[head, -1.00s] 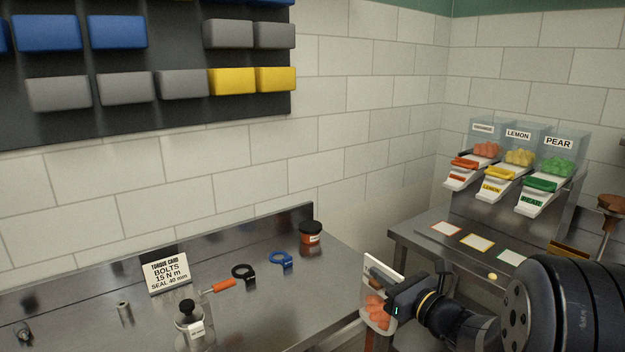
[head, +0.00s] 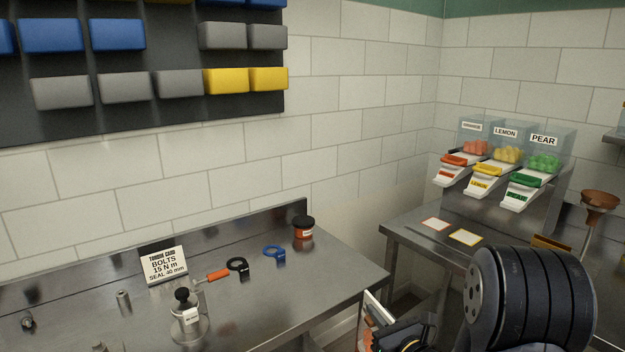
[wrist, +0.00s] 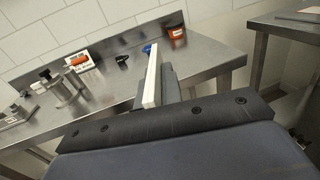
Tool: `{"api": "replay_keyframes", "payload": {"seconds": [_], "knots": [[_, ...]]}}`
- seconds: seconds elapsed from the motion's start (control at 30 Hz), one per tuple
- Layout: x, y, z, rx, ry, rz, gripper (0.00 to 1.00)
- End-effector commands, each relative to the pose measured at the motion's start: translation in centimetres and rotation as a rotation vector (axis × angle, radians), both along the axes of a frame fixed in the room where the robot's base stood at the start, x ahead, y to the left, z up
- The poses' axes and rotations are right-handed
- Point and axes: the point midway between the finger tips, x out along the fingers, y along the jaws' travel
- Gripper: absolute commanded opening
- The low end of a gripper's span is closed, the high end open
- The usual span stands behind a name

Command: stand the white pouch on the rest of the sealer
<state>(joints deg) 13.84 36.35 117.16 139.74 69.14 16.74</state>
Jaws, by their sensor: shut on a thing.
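The white pouch (head: 376,308) shows low in the head view, near the right end of the left bench. Only part of it is in the picture there, with a little orange at its bottom. My gripper (head: 382,334) is shut on the pouch, partly cut off by the lower edge. In the wrist view the pouch (wrist: 151,80) is a narrow white strip seen edge-on, beside a grey finger of my gripper (wrist: 160,88). I cannot clearly make out the sealer or its rest in either view.
The bench's right end is clear.

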Motion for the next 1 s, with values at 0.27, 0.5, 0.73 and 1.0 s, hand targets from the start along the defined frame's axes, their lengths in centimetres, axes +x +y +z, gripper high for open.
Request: {"api": "replay_keyframes", "payload": {"seconds": [0.27,0.5,0.73,1.0], "knots": [[-1.2,-0.5,-3.8,0.000,0.001,-0.098,0.00],[-1.2,-0.6,-4.1,-0.001,-0.001,-0.108,0.00],[-1.2,-0.6,-4.0,0.000,0.000,-0.107,0.00],[-1.1,-0.6,-3.4,0.000,-0.003,-0.096,0.00]]}}
